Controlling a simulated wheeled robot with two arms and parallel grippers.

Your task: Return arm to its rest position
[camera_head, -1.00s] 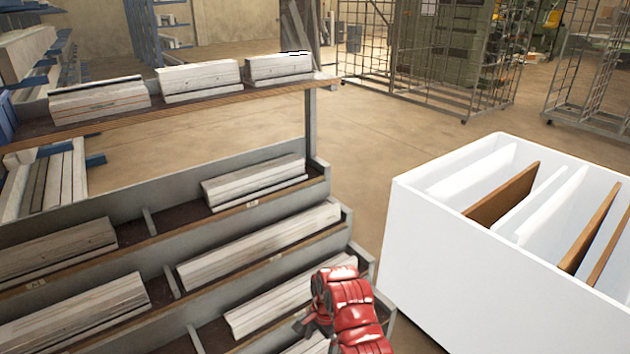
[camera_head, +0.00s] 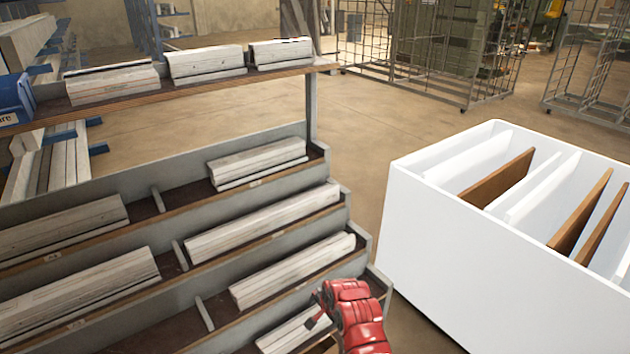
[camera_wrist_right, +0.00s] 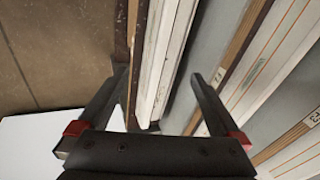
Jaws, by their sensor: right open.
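My right arm (camera_head: 352,318) is red and reaches in at the bottom of the head view, in front of the rack's lower right end. My right gripper (camera_wrist_right: 157,75) shows in the right wrist view with its two dark fingers spread wide apart. A long white profile (camera_wrist_right: 165,60) runs through the picture between the fingers. I see no finger pressed on it, and I cannot tell how far from the fingers it is. In the head view the gripper is small and partly hidden by the arm. My left gripper is not in view.
A stepped grey rack (camera_head: 335,228) holds several white profiles (camera_head: 265,222) in divided tiers. A white bin (camera_head: 440,240) with upright white and brown panels stands at the right. Wire cages (camera_head: 425,75) stand at the back. The floor (camera_head: 390,120) behind the bin is open.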

